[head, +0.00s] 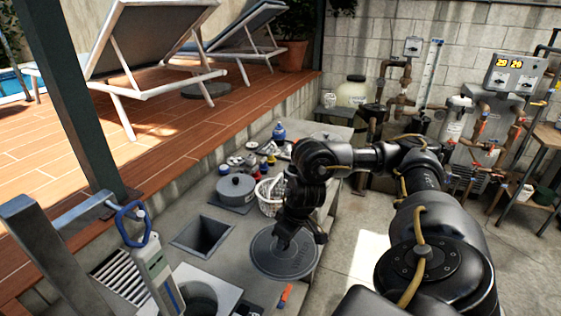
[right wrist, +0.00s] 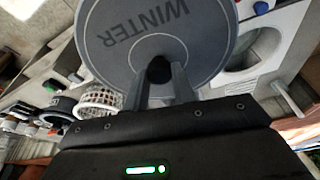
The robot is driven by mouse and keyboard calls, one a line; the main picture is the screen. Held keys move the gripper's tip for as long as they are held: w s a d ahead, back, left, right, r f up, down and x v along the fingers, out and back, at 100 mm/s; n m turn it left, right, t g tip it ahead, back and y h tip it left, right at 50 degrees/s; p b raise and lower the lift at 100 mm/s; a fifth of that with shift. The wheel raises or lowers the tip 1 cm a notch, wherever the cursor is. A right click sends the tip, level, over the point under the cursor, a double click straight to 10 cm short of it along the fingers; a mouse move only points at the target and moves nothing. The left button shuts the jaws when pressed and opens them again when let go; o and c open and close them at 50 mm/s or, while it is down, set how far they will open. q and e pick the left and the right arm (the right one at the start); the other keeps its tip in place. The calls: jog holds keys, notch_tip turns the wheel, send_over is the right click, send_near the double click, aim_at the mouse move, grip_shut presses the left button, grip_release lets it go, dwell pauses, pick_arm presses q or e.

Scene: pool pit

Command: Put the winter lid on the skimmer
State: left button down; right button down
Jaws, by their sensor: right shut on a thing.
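The winter lid (head: 268,262) is a grey round disc. In the right wrist view the lid (right wrist: 112,52) shows the word WINTER and a dark centre knob. My right gripper (head: 283,240) is shut on this knob, its fingers (right wrist: 160,72) on either side of it. The lid is roughly level over the concrete ledge; I cannot tell if there is a gap beneath it. The skimmer is a round opening (head: 203,297) in a pale square plate, left of the lid and cut by the lower edge. The plate (right wrist: 285,38) also shows beside the lid in the wrist view. My left gripper is not seen.
A square pit (head: 203,237) lies open in the ledge. A white basket (head: 267,197), a grey lidded pot (head: 236,190) and several small bottles stand behind. A device with a blue handle (head: 150,262) stands at the left. An orange-handled tool (head: 285,297) lies in front.

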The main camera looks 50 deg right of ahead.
jog(key=shift+w+a, duration=0.1)
jog(key=shift+w+a+f, duration=0.15)
jog(key=shift+a, duration=0.1)
jog(key=w+a+f+n+b, duration=0.1)
jog(key=w+a+n+b, duration=0.1)
jog(key=a, duration=0.8)
jog(key=w+a+f+n+y+b, duration=0.1)
jog(key=a+b, duration=0.4)
jog(key=a, duration=0.5)
jog(key=shift+w+n+b, duration=0.3)
jog(key=shift+w+n, duration=0.6)
jog(key=shift+w, duration=0.25)
jog(key=shift+a, duration=0.1)
